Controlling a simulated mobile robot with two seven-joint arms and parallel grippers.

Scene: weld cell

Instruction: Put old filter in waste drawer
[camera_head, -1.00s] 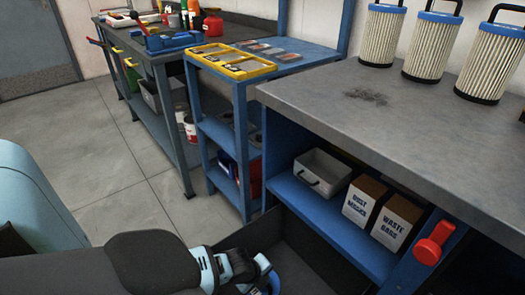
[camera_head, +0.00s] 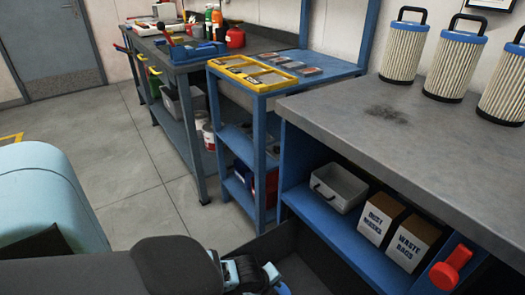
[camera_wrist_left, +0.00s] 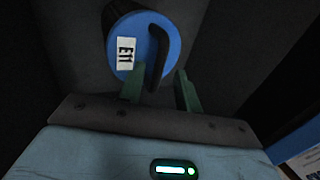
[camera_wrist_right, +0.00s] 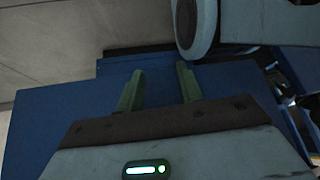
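The old filter shows in the left wrist view as a round blue cap (camera_wrist_left: 172,40) with a black handle and a white E11 label. It is inside a dark grey drawer (camera_head: 302,275), whose interior shows at the bottom of the head view. My left gripper (camera_wrist_left: 160,80) is open, its fingers apart near the handle with visible gaps on either side. In the head view the left gripper is mostly cut off at the bottom edge. My right gripper (camera_wrist_right: 160,80) is open and empty in front of a blue panel (camera_wrist_right: 60,115).
Several clean filters (camera_head: 403,48) stand on the grey workbench (camera_head: 350,115). Its blue shelf holds a grey bin (camera_head: 338,187) and boxes marked dust masks (camera_head: 380,218) and waste bags (camera_head: 413,243). A red handle (camera_head: 450,268) sticks out at right. Floor is clear at left.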

